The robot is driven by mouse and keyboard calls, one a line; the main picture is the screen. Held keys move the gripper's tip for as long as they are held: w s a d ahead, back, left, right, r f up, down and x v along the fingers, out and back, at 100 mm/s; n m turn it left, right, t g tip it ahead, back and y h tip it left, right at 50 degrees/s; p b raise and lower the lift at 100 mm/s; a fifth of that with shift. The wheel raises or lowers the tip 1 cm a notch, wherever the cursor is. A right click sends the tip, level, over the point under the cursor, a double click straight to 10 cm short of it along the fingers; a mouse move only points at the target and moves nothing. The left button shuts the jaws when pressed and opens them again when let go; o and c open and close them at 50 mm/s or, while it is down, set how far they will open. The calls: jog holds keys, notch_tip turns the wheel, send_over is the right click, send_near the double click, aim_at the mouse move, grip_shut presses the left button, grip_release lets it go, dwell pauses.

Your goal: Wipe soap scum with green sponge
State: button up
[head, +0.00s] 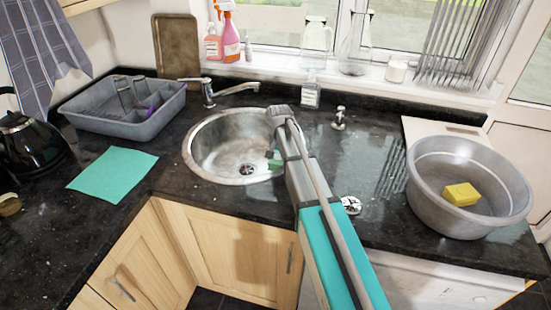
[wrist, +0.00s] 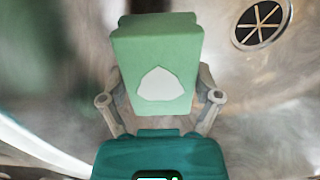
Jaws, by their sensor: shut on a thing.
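My gripper (wrist: 160,98) is shut on the green sponge (wrist: 158,45), with a finger on each side of it. A pale patch shows on the sponge's near face. In the head view the sponge (head: 274,161) is partly hidden behind my arm, low inside the right part of the round steel sink (head: 205,150). The sink's metal has cloudy pale areas; I cannot tell soap scum from reflections. Whether the sponge touches the metal is not clear. The drain (wrist: 262,24) is at the upper right of the wrist view.
A tap (head: 232,90) stands behind the sink. A grey dish rack (head: 125,108) and teal cloth (head: 112,174) lie left. A grey basin (head: 425,190) with a yellow sponge (head: 461,194) stands right. Bottles and glassware line the windowsill. A black kettle (head: 30,140) is far left.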

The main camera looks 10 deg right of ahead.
jog(key=shift+r+p, duration=1.4)
jog(key=shift+r, duration=0.1)
jog(key=shift+s+r+p, duration=0.1)
jog(key=shift+r+p, duration=0.8)
notch_tip(320, 180, up, 19)
jog(key=p, duration=1.8)
jog(key=shift+f+p, duration=0.2)
jog(key=shift+p, duration=0.15)
